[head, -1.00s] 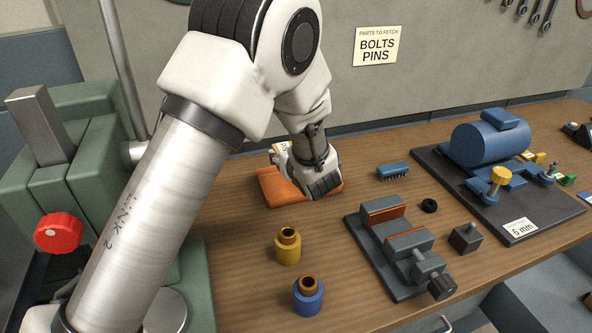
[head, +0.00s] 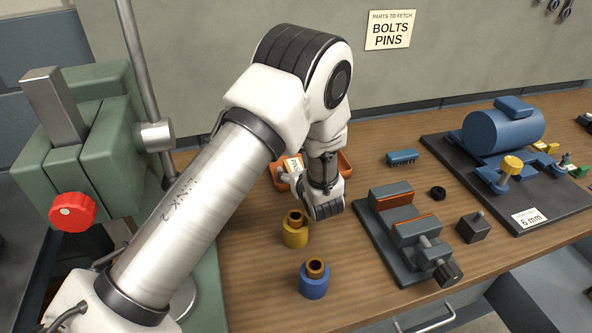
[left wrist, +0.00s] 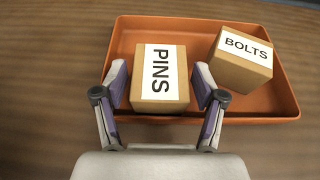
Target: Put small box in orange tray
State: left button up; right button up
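The orange tray (left wrist: 290,95) lies on the wooden bench; in the head view its rim (head: 345,163) is partly hidden behind my left arm. In the left wrist view a small cardboard box labelled PINS (left wrist: 160,104) sits in the tray near its front wall. A second box labelled BOLTS (left wrist: 238,75) sits turned at an angle in the tray's right part. My left gripper (left wrist: 161,78) is open, its fingers on either side of the PINS box with visible gaps. In the head view my left gripper (head: 287,178) is at the tray. My right gripper is not in view.
A yellow bushing (head: 295,235) and a blue bushing (head: 314,284) stand in front of the tray. A grey vise (head: 405,230) is to the right, with a blue connector (head: 402,157) behind it. A green machine (head: 95,150) stands at left.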

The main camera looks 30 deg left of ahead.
pick_arm(q)
jog(key=shift+r, duration=0.2)
jog(key=shift+s+d+r+p, duration=0.1)
jog(key=shift+d+r+p, duration=0.1)
jog(key=shift+p, duration=0.15)
jog(key=p+v, duration=0.1)
jog(key=v, duration=0.2)
jog(key=p+v, duration=0.1)
jog(key=v, duration=0.2)
jog(key=p+v, duration=0.1)
jog(key=v, duration=0.2)
jog(key=shift+r, duration=0.3)
jog(key=p+v, duration=0.2)
jog(key=p, duration=0.9)
jog(key=shift+d, duration=0.1)
jog(key=shift+s+d, duration=0.15)
jog(key=shift+s, duration=0.05)
jog(key=shift+f, duration=0.3)
jog(key=shift+w, duration=0.1)
